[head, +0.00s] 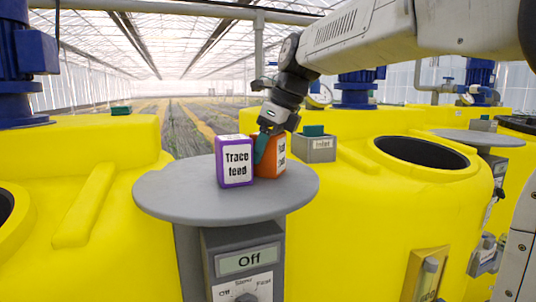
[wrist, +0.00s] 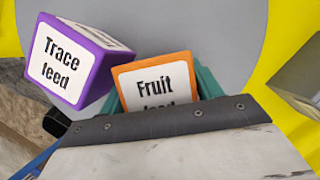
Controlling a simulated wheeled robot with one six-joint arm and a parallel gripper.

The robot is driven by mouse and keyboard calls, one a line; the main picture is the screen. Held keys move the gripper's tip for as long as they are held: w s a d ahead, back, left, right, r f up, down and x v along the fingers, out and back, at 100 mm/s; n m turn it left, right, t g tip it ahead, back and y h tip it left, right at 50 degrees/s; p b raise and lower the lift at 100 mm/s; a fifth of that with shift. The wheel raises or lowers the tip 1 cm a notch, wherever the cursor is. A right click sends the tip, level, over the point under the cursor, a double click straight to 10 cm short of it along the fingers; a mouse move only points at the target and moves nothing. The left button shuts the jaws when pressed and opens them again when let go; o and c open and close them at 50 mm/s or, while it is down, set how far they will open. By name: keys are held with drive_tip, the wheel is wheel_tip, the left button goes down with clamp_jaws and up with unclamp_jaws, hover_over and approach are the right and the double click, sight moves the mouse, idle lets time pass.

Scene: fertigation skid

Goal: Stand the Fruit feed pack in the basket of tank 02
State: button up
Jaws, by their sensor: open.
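The Fruit feed pack (wrist: 152,84) is an orange box with a white label, upright on the round grey table (head: 205,207). In the head view the orange pack (head: 278,157) stands just right of and behind the purple Trace feed pack (head: 234,162). My gripper (head: 265,146) comes down from above at the orange pack. It is open, with teal fingers on either side of the pack in the wrist view. The lower part of the label is hidden there by my gripper.
The purple Trace feed pack (wrist: 70,60) stands close to the left of the orange pack. A yellow tank (head: 355,215) with a dark round opening (head: 420,153) is at the right. A grey control box (head: 245,262) marked "Off" is below the table. The table's front is clear.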

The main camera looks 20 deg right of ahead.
drive_tip(key=shift+w+a+f, duration=0.1)
drive_tip(key=shift+a+f, duration=0.05)
drive_tip(key=shift+f, duration=0.25)
drive_tip(key=c, duration=1)
drive_tip(key=shift+r, duration=0.1)
